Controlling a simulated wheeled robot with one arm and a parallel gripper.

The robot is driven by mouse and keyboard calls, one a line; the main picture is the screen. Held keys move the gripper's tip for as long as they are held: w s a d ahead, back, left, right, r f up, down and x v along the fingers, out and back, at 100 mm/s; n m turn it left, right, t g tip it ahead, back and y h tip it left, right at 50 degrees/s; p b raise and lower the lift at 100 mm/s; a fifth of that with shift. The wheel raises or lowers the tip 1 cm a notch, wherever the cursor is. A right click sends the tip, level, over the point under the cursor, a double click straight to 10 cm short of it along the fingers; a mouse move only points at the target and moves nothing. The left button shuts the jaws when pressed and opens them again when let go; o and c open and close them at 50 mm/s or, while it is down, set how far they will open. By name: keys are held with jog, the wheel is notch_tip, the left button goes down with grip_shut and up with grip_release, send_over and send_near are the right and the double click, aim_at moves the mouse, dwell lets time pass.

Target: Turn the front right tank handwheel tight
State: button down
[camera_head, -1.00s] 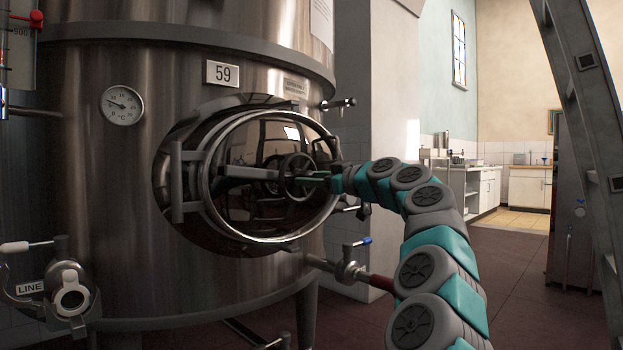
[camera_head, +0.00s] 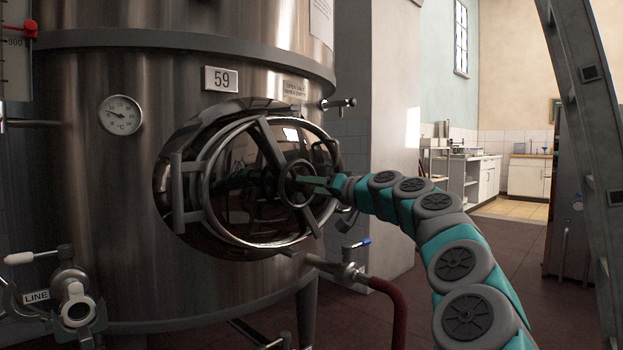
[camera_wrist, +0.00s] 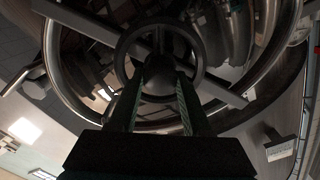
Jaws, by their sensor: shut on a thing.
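The dark handwheel (camera_head: 285,184) sits at the middle of the oval manway door (camera_head: 248,232) on the steel tank (camera_head: 120,190) marked 59. A straight crossbar (camera_head: 268,138) passes behind the wheel and stands steeply tilted, its top leaning left. My gripper (camera_head: 312,184) reaches the wheel from the right. In the wrist view, the wheel's round rim (camera_wrist: 121,50) faces me, with the crossbar (camera_wrist: 85,25) slanting behind it. My gripper (camera_wrist: 162,82) has its two fingers reaching in at the wheel's lower half, shut on it. The exact contact is dark and partly hidden.
A small valve (camera_head: 339,103) sticks out at the door's upper right. Another valve with a red hose (camera_head: 385,290) is below right. A LINE-tagged fitting (camera_head: 75,300) is at lower left. A ladder (camera_head: 585,120) stands at right.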

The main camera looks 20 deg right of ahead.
jog(key=shift+m+p, duration=2.25)
jog(key=shift+m, duration=1.05)
jog(key=shift+c, duration=1.7)
grip_release()
jog(key=shift+d, duration=0.1)
jog(key=v, duration=0.7)
jog(key=shift+s+b, duration=0.35)
jog(key=shift+s, duration=0.05)
